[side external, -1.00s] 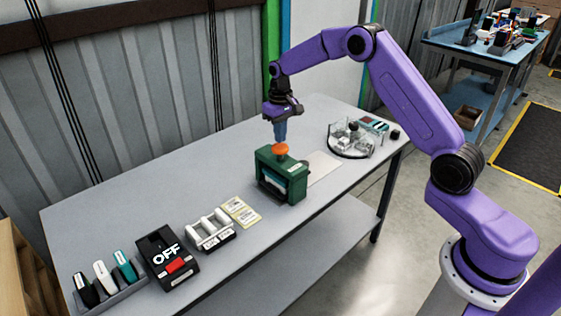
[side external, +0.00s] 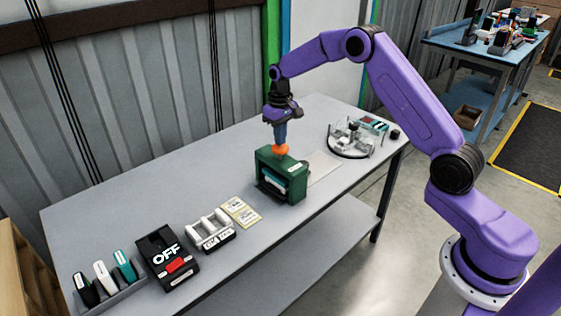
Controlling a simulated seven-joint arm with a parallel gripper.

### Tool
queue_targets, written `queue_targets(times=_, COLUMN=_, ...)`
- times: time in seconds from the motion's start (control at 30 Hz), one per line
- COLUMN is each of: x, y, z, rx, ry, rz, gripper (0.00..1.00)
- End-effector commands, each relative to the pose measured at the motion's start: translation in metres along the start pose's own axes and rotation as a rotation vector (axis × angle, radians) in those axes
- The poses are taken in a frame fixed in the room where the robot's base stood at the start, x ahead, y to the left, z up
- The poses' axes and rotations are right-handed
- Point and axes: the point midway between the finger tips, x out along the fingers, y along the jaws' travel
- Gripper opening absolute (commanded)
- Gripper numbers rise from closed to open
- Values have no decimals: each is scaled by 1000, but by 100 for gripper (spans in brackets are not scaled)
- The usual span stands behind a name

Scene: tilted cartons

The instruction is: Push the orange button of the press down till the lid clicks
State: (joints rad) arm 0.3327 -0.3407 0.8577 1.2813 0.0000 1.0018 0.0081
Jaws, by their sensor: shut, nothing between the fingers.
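The green press (side external: 282,176) stands on the grey table, with its orange button (side external: 280,150) on top. A pale and teal piece (side external: 272,182) shows in the press's dark front opening. My gripper (side external: 280,143) points straight down over the button, fingers shut with nothing between them. The fingertips meet the top of the button in this view; the exact contact is too small to make out. I cannot tell from this view whether the lid is latched.
Left of the press lie yellow labels (side external: 240,211), a white rack (side external: 211,232), a black box marked OFF (side external: 165,257) and a tray of coloured devices (side external: 108,292). A round clear holder (side external: 350,142) stands to the right. A pale mat (side external: 322,167) lies beside the press.

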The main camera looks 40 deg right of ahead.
Motion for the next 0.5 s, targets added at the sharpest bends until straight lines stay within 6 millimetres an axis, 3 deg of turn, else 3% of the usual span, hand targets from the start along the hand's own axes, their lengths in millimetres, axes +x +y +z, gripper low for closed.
queue_targets(times=0.5, x=18, y=0, z=0, rx=0, ry=-1, rz=0, gripper=0)
